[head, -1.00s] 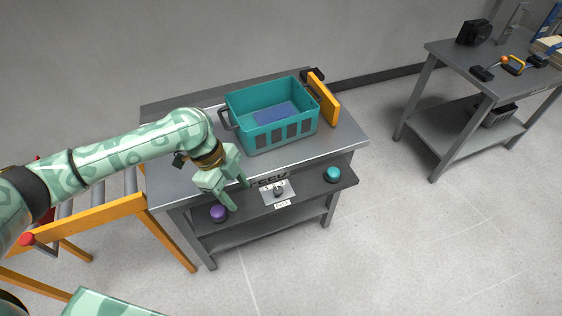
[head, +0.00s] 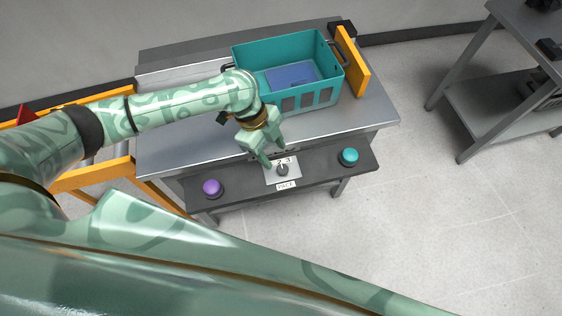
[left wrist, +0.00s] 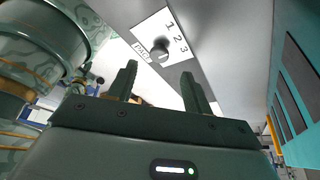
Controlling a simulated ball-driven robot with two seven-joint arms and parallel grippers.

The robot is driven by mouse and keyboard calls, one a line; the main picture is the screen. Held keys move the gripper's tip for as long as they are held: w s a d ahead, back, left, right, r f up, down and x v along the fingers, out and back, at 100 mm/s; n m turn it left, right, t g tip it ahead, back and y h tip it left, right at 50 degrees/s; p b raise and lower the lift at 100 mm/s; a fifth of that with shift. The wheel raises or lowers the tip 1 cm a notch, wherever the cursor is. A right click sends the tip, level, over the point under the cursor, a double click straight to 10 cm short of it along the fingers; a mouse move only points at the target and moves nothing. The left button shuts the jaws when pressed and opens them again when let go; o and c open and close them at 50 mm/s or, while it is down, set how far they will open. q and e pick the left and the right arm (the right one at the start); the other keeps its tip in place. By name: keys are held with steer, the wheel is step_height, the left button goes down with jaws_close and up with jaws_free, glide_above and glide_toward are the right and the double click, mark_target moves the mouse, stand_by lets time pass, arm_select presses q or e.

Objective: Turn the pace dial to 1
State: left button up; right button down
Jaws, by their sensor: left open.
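The pace dial (head: 282,170) is a dark round knob on a light plate marked 1, 2, 3, with a PACE label (head: 287,186) in front of it. It sits on the dark front shelf of the table. In the left wrist view the dial (left wrist: 160,51) shows beyond my fingertips, with the numbers beside it. I cannot tell which number it points to. My left gripper (head: 273,159) is open and empty, close to the dial at its upper left in the head view. In the left wrist view the fingers (left wrist: 160,80) stand apart. My right gripper is not in view.
A purple button (head: 212,188) is left of the dial and a teal button (head: 348,157) is right of it. A teal crate (head: 310,97) with a blue item inside stands on the table behind. An orange board (head: 353,62) stands at its right. Another table (head: 470,130) is farther right.

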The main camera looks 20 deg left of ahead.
mark_target(282, 168)
arm_select(q)
steer(key=b+x, duration=0.1)
steer(key=x, duration=0.4)
steer(key=shift+s+f+b, duration=0.1)
steer(key=shift+f+b, duration=0.15)
steer(key=shift+b, duration=0.05)
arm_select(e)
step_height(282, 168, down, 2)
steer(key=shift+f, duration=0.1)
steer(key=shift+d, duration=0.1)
arm_select(q)
steer(key=c, duration=1)
steer(key=shift+o, duration=0.2)
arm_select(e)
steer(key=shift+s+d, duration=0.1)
arm_select(q)
steer(key=shift+r, duration=0.1)
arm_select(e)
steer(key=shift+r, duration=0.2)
